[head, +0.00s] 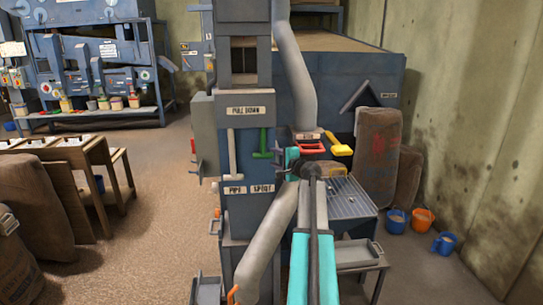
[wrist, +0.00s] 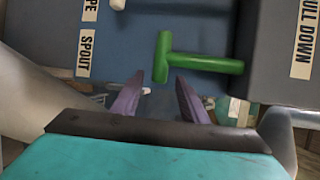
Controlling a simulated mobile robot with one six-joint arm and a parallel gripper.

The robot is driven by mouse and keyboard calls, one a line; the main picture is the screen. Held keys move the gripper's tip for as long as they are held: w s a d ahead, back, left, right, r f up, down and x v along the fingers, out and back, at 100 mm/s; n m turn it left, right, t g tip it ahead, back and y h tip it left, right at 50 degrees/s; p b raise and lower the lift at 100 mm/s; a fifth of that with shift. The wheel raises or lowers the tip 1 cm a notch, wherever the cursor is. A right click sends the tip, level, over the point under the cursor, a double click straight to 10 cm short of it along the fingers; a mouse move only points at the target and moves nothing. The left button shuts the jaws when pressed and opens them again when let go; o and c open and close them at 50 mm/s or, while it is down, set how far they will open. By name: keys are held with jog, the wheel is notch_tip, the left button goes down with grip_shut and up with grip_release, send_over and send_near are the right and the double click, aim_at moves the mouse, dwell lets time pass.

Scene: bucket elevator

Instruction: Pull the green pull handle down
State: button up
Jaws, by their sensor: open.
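The green pull handle (head: 263,145) hangs on the blue front panel of the elevator column, under the "PULL DOWN" label (head: 246,110). It is T-shaped, with its crossbar at the lower end. In the wrist view, turned sideways, the green handle (wrist: 205,64) has its crossbar just ahead of my fingertips. My gripper (head: 285,157) is just right of the handle in the head view. In the wrist view my gripper (wrist: 159,79) is open, its two purple fingers apart. The crossbar's near end shows between the tips; I cannot tell whether they touch it.
A pale T-handle (head: 233,153) hangs left of the green one. A grey spout pipe (head: 268,245) slopes below the panel. Red (head: 310,147) and yellow (head: 339,147) parts and a grated table (head: 345,197) are to the right. Sacks (head: 378,155) and buckets (head: 423,220) stand farther right.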

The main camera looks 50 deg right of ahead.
aim_at(271, 156)
jog(key=shift+p+x, duration=0.4)
jog(key=shift+x, duration=1.3)
jog(key=shift+a, duration=0.1)
grip_shut()
